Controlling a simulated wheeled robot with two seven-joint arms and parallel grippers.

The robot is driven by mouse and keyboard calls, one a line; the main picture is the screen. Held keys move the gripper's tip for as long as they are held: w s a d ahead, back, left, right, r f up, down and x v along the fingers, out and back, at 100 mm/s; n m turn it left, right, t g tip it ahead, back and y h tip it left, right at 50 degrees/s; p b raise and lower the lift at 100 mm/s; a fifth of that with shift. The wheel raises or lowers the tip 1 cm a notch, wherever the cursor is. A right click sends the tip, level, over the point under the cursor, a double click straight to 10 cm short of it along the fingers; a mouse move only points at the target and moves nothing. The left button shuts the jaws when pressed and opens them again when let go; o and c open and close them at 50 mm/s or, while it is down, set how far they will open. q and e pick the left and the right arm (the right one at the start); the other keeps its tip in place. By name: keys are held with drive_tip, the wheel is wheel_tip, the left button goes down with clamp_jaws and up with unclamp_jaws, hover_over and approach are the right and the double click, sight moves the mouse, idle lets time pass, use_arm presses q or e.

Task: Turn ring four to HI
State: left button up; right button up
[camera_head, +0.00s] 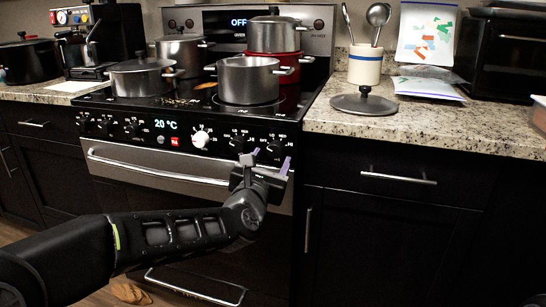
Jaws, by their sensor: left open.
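The stove (150,160) has a front panel with a row of black knobs and one larger white knob (201,138). Black knobs stand left of the display, and two more, one (238,143) and the rightmost (275,148), stand right of the white knob. Small markings surround the knobs, but I cannot read HI or tell which is ring four. My left gripper (267,163) is open and empty, its tips just below and in front of the two right knobs. I cannot tell whether it touches the panel. My right gripper is not in view.
Pots crowd the cooktop, including an open steel pot (248,80) at front and a red pot (272,66) behind. The oven handle (150,168) runs below the knobs. A lid (364,103) and utensil crock (365,65) stand on the right counter (440,125).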

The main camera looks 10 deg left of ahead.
sight(276, 150)
use_arm(q)
drive_tip(key=shift+w, duration=1.4)
clamp_jaws()
